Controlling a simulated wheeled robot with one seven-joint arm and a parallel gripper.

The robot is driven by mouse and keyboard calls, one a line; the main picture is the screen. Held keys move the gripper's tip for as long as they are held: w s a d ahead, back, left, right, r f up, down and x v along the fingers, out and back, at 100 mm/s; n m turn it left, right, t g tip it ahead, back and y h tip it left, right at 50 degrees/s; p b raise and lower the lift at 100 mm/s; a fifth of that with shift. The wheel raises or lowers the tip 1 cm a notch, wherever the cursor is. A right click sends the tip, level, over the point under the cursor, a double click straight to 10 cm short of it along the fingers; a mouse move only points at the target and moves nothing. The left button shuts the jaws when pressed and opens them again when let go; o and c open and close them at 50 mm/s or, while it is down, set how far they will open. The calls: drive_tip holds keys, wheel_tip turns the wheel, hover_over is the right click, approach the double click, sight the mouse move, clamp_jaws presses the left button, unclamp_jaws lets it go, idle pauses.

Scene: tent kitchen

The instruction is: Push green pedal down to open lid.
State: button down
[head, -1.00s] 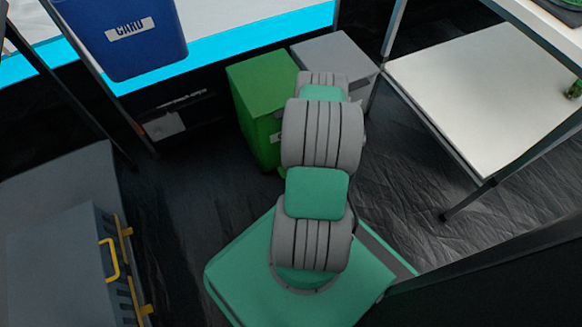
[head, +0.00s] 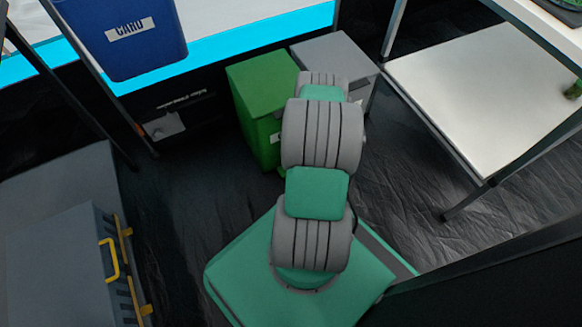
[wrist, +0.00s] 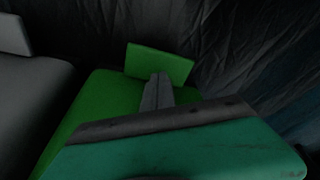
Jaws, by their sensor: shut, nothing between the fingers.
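The green bin (head: 262,95) stands on the dark floor with its lid shut, partly behind my arm. In the wrist view the green bin (wrist: 100,95) fills the middle left, and a flat green plate, which looks like the pedal (wrist: 162,62), sticks out beyond its edge. My gripper (wrist: 158,78) is shut and empty, its grey fingers pointing at the pedal. The fingertips overlap the pedal's near edge in the picture; I cannot tell whether they touch it. In the head view my arm hides the gripper and most of the pedal area.
A grey bin (head: 335,60) stands right beside the green bin. A white-topped table (head: 490,95) is at the right, a blue CARD bin (head: 120,45) at the upper left. A grey case (head: 65,265) with yellow handle lies at lower left. Dark floor between is clear.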

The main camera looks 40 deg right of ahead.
wheel_tip(320, 180, down, 4)
drive_tip(key=b, duration=0.4)
drive_tip(key=shift+f, duration=0.15)
drive_tip(key=shift+r, duration=0.2)
drive_tip(key=shift+p, duration=0.3)
wheel_tip(320, 180, up, 7)
drive_tip(key=p, duration=0.5)
drive_tip(key=shift+r, duration=0.1)
drive_tip(key=shift+s, duration=0.1)
